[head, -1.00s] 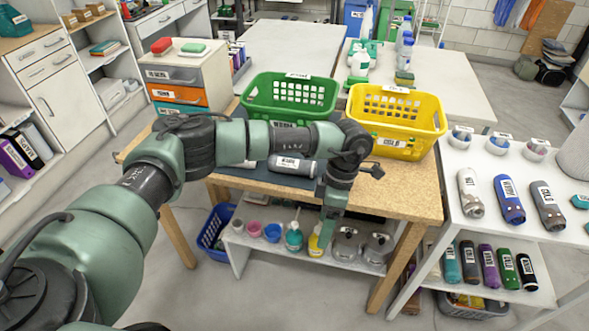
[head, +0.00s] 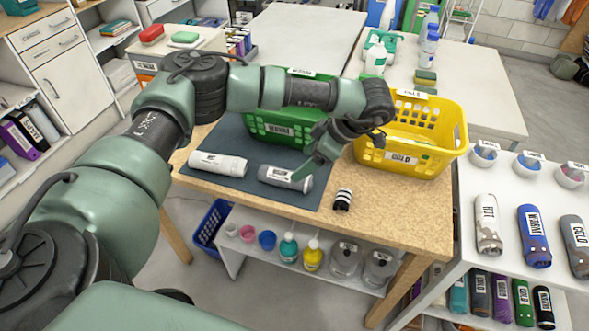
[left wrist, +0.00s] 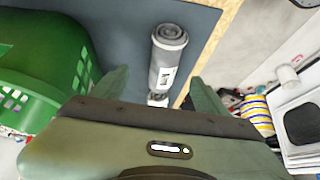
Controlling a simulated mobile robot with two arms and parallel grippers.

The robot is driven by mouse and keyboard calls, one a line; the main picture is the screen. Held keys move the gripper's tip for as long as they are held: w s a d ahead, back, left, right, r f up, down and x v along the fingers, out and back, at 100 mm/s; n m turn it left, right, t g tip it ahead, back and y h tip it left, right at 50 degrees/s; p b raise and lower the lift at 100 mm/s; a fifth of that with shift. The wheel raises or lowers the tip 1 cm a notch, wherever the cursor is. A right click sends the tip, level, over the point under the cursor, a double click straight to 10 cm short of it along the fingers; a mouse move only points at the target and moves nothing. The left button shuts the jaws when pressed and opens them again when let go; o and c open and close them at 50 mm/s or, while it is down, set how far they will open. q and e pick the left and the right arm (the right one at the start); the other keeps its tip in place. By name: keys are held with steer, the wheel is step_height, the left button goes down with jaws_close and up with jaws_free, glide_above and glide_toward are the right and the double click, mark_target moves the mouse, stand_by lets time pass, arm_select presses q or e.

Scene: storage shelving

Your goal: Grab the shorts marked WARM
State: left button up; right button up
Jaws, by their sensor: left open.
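My left gripper (head: 314,168) is open, pointing down at the right end of a grey rolled item (head: 279,177) on the dark mat. In the left wrist view the grey roll (left wrist: 167,55) lies ahead, between the open fingers (left wrist: 160,88); contact cannot be told. The grey roll has a white label too small to read. A white roll (head: 217,163) lies left of it, its label also unreadable. On the white shelf at right, a blue roll (head: 534,236) has a label that appears to read WARM. My right gripper is not in view.
A green basket (head: 268,128) and a yellow basket (head: 458,140) stand behind on the wooden table (head: 420,215). A small black-and-white item (head: 342,199) lies near the front edge. A white roll (head: 488,224) and a grey roll (head: 576,246) flank the blue roll.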

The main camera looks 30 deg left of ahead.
mark_target(289, 173)
arm_select(q)
steer(key=shift+s+a+f+b, duration=0.3)
steer(key=shift+a+f, duration=0.05)
steer(key=shift+f, duration=0.2)
steer(key=shift+s+a+f+b, duration=0.25)
steer(key=shift+s+a+f, duration=0.1)
steer(key=shift+f, duration=0.15)
steer(key=shift+a+f, duration=0.2)
steer(key=shift+f, duration=0.1)
steer(key=b+x, duration=0.2)
steer(key=x, duration=0.2)
steer(key=shift+w+d, duration=0.1)
steer(key=shift+w, duration=0.05)
steer(key=shift+f, duration=0.1)
steer(key=c, duration=1.6)
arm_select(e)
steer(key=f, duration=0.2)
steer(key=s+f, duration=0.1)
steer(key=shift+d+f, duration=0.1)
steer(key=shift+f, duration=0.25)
arm_select(q)
steer(key=shift+r, duration=0.25)
